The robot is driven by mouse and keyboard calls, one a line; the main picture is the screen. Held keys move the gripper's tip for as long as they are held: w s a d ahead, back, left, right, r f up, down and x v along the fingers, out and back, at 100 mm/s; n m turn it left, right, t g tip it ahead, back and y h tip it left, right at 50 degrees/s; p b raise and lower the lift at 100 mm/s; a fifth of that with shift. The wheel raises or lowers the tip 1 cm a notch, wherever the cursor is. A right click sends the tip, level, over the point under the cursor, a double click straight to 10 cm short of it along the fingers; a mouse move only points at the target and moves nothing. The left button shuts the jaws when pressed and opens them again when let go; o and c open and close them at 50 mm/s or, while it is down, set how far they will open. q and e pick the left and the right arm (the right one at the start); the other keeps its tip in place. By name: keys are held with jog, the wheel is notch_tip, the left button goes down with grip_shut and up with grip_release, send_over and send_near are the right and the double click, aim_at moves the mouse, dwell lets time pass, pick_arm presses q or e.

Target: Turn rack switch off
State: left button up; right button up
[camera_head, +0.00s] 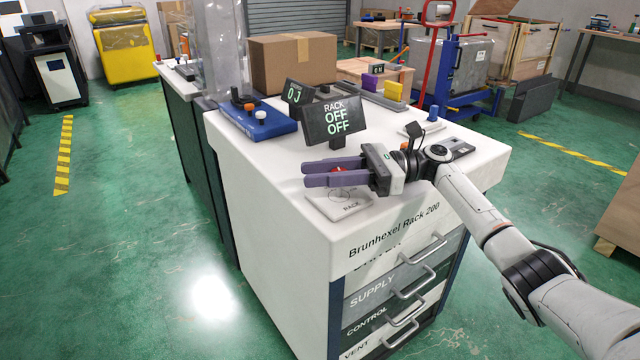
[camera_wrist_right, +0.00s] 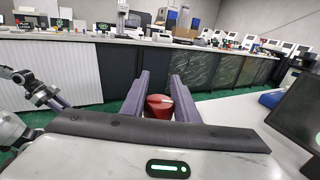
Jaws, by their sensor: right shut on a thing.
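The rack switch is a red knob (camera_head: 338,169) on a white plate marked RACK (camera_head: 350,208) at the front corner of the white cabinet top. My right gripper (camera_head: 308,175) reaches in from the right, with its purple fingers level around the knob. In the right wrist view the red knob (camera_wrist_right: 159,106) sits between the two fingers (camera_wrist_right: 160,90), which are shut on it. The display (camera_head: 335,120) behind reads RACK OFF OFF. An arm end, seemingly my left gripper (camera_wrist_right: 45,92), shows small at the left of the right wrist view; its jaw state is unclear.
A blue box with knobs (camera_head: 262,122) and a second small display (camera_head: 297,92) stand behind on the cabinet top. A cardboard box (camera_head: 293,62) is farther back. Drawers with handles (camera_head: 412,288) form the cabinet's front. The green floor (camera_head: 130,260) at left is clear.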

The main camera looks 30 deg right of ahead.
jog(key=shift+s+a+n+g+y+b, duration=0.1)
jog(key=shift+s+n+g+y+b, duration=0.05)
jog(key=shift+n+g+b, duration=0.4)
jog(key=shift+s+n+g+y+b, duration=0.15)
jog(key=shift+n+g+b, duration=0.15)
jog(key=shift+g, duration=0.65)
jog(key=o, duration=1.1)
jog(key=shift+c, duration=0.2)
notch_tip(320, 180, up, 10)
jog(key=p, duration=0.1)
jog(key=shift+p, duration=0.3)
